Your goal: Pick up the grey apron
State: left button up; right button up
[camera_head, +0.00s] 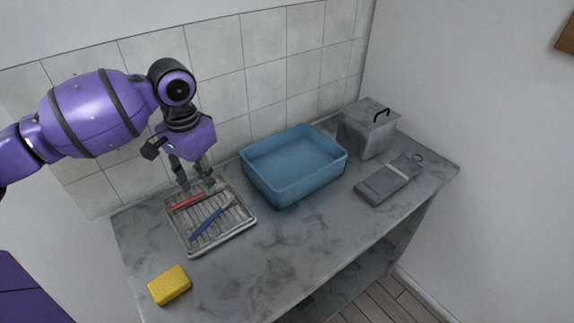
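The grey apron (381,185) looks like the flat, folded grey bundle with a pale band across it and a small loop at its far end. It lies on the right part of the counter, in front of the grey lidded box. My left gripper (191,184) points down over the back of the rack at the left, well away from the apron. Its two fingers are apart, with nothing clearly held between them. My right gripper is not in view.
A metal rack (243,226) holds a red-handled tool (188,202) and a blue-handled tool (207,225). An empty blue basin (290,189) stands between rack and apron. A grey lidded box (367,135) stands behind the apron. A yellow sponge (170,285) lies front left. The counter's front middle is clear.

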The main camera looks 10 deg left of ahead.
aim_at(375, 188)
jog(key=k+l, duration=0.75)
jog(key=k, duration=0.1)
